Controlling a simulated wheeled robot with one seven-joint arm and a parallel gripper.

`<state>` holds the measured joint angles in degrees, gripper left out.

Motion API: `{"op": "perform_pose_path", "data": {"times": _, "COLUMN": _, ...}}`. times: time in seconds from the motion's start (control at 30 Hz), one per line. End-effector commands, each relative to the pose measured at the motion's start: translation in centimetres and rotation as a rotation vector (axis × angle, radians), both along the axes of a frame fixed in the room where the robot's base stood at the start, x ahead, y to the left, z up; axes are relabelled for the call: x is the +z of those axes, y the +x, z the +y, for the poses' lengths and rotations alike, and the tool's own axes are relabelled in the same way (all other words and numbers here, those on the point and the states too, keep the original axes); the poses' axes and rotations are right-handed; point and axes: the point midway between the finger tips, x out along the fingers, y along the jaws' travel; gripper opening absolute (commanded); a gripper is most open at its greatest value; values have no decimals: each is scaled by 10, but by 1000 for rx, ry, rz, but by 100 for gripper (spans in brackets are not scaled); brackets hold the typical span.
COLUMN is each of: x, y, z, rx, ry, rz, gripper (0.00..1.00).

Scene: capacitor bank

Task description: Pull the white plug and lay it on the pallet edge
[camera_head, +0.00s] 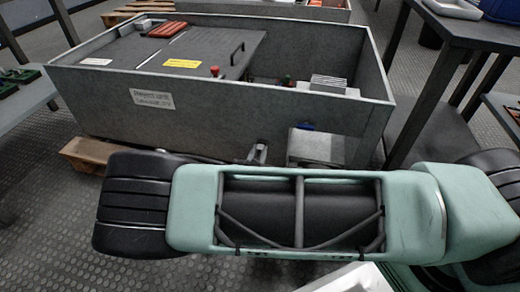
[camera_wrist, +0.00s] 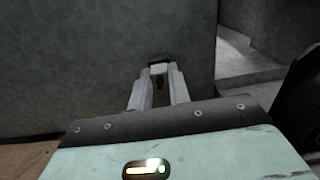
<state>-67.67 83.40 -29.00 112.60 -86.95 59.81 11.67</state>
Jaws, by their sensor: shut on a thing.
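My gripper (camera_wrist: 158,72) is in front of the grey wall of the capacitor bank enclosure (camera_wrist: 80,60). Its fingers are shut on a small pale piece, the white plug (camera_wrist: 158,68), which is mostly hidden between the fingertips. A dark spot shows on the wall just beyond the tips; whether the plug still touches it I cannot tell. In the head view my gripper (camera_head: 257,152) is low at the enclosure's front wall, partly hidden by my arm. The wooden pallet (camera_head: 88,150) shows under the enclosure's left front corner, and in the wrist view (camera_wrist: 28,158) at lower left.
A grey box (camera_head: 318,146) stands right of my gripper, with a small blue part (camera_head: 305,126) above it. A dark table (camera_head: 430,95) stands close on the right. A bench (camera_head: 25,90) is at left. Floor is clear at lower left.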

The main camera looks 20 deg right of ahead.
Motion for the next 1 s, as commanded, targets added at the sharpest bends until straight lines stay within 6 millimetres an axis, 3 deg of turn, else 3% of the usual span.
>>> {"op": "perform_pose_path", "data": {"times": 1.0, "x": 1, "y": -32, "z": 23, "rx": 2, "ry": 0, "rz": 1, "gripper": 0}}
